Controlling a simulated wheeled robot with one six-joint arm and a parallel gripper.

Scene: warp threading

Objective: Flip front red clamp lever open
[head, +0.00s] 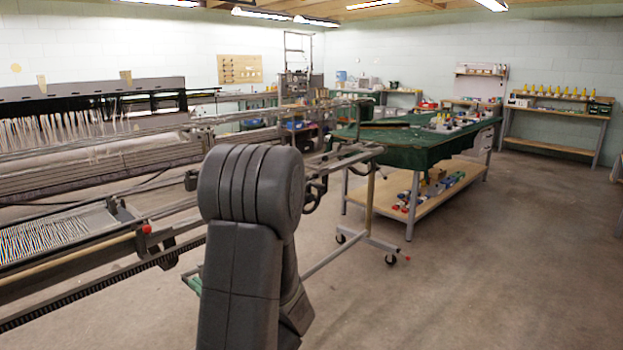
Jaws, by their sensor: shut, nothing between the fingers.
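A small red part (147,228) sits at the end of a dark bracket on the loom's front rail, left of my arm. It may be the red clamp lever, but it is too small to tell whether it is open or closed. The loom (75,150) fills the left side, with white threads hanging at its back and a striped band of threads (45,237) at the lower left. My own dark grey arm stands upright in the middle foreground and hides part of the loom's rails. My gripper is not in view.
A green-topped workbench (395,145) with a lower wooden shelf stands right of centre. A wheeled metal stand (370,205) is near its front left. Shelved benches (555,125) line the back right wall. The concrete floor (500,270) at right is clear.

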